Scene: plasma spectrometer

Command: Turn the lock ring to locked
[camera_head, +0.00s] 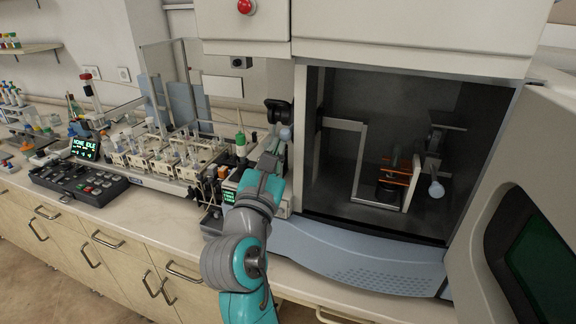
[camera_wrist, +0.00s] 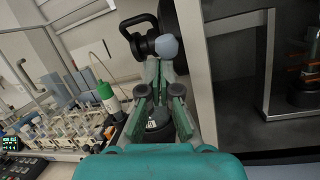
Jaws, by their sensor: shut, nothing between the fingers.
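A black ring-shaped part (camera_head: 277,110), which looks like the lock ring, sits on the instrument's front just left of the open chamber. It also shows at the top of the wrist view (camera_wrist: 140,36). A pale blue ball knob (camera_wrist: 167,47) sits at its lower right; in the head view the knob (camera_head: 286,134) is partly hidden by my arm. My gripper (camera_wrist: 160,68) is shut and empty, its fingertips just below the knob in the wrist view. I cannot tell whether they touch it. No lock marking is readable.
The open chamber (camera_head: 330,185) on the right holds a bracket and a second ball knob (camera_head: 436,189). Its door (camera_head: 490,150) hangs open at far right. A rack of vials (camera_head: 165,155) and a green-capped bottle (camera_wrist: 106,92) stand left of my gripper. A control panel (camera_head: 75,182) lies farther left.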

